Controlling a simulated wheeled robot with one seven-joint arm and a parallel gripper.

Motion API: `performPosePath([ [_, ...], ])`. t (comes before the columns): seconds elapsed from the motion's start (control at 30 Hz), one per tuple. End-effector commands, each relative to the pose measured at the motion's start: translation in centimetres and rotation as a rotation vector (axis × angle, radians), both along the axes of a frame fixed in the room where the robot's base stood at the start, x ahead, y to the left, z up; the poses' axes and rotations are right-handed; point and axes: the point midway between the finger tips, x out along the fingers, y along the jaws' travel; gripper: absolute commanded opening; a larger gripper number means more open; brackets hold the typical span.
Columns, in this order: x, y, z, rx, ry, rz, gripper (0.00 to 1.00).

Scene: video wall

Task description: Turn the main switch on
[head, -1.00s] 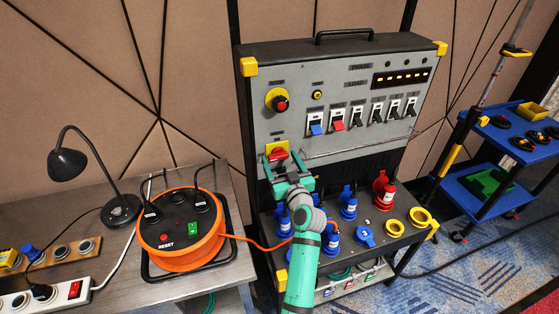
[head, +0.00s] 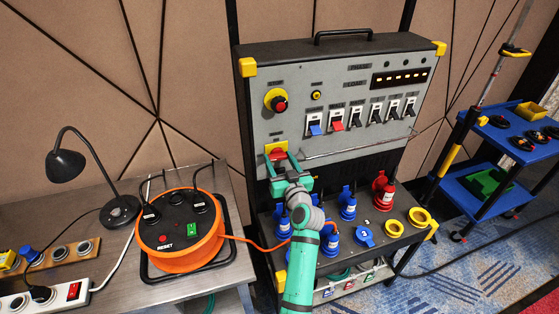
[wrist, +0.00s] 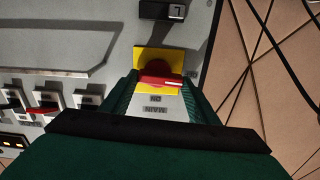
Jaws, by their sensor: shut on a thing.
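The main switch (head: 277,149) is a red rotary handle on a yellow plate at the lower left of the grey panel. It also shows in the wrist view (wrist: 160,80), where its red bar lies roughly across the picture with a pale mark at one end. My gripper (head: 281,157) is at the switch, its green fingers on either side of the handle and shut on it. In the wrist view the fingers (wrist: 160,88) flank the red bar. In the head view the fingers partly hide the handle.
A red button on a yellow base (head: 279,102) is above the switch. A row of rocker switches (head: 353,115) is to its right, under lit indicators (head: 400,77). Blue and red sockets (head: 347,205) stand on the ledge below. An orange cable reel (head: 178,234) is at left.

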Motion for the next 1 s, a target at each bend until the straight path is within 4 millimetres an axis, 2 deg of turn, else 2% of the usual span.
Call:
performPosePath([
  [0.27,0.08,-0.05,0.12,0.191,0.062,0.000,0.32],
  [1.0,0.14,-0.64,0.15,0.861,0.280,-0.001,0.32],
])
